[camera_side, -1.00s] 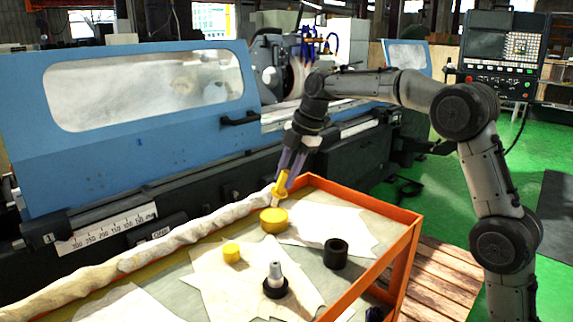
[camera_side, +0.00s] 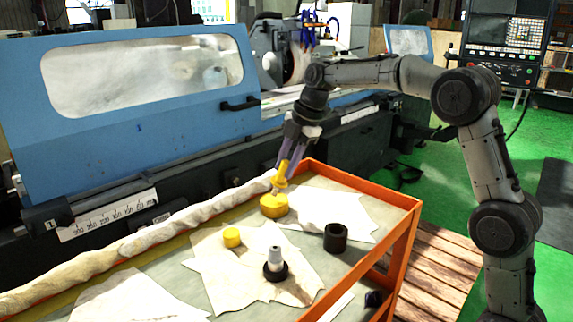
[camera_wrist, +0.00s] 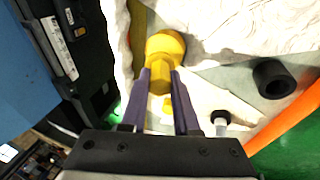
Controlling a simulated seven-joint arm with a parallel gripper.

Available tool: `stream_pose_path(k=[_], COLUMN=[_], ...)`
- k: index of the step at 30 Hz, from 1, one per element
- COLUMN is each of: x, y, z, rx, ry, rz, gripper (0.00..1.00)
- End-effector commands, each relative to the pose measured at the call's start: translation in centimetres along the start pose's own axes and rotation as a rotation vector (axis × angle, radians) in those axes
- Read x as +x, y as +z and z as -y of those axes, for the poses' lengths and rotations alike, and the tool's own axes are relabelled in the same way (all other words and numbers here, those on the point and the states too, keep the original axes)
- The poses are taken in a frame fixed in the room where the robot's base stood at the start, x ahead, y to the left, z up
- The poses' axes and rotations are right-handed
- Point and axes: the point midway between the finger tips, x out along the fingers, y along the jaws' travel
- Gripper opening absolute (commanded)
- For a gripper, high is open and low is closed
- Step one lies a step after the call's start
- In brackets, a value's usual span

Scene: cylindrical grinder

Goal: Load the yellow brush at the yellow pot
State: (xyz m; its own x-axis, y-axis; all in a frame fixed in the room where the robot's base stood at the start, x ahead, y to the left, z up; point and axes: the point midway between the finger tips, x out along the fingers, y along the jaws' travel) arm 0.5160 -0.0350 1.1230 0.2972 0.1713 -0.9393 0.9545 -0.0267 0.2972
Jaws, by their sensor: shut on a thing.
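My gripper (camera_side: 285,163) is shut on the yellow brush (camera_side: 281,175), holding it by its yellow handle just above the yellow pot (camera_side: 273,207). The brush is tilted slightly, with its pale lower end down at the pot's top; I cannot tell how far it is inside. In the wrist view, the brush (camera_wrist: 160,76) sits between the two purple fingers of my gripper (camera_wrist: 160,80). The yellow pot (camera_wrist: 166,42) shows just beyond it, partly hidden by the brush.
A small yellow cap (camera_side: 232,238), a black cup (camera_side: 336,237) and a grey-white piece on a black base (camera_side: 275,265) stand on the cloth-covered cart. The cart's orange rim (camera_side: 365,185) runs along the right. The blue grinder (camera_side: 130,110) stands behind.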

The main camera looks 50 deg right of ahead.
Motion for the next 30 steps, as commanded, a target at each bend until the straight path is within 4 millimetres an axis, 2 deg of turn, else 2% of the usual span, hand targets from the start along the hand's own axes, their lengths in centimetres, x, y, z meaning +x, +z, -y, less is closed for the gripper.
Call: stream_pose_path(k=[30], x=[0.97], y=[0.18], z=[0.29], rx=[0.000], ry=[0.001], rz=[0.000], gripper=[0.00])
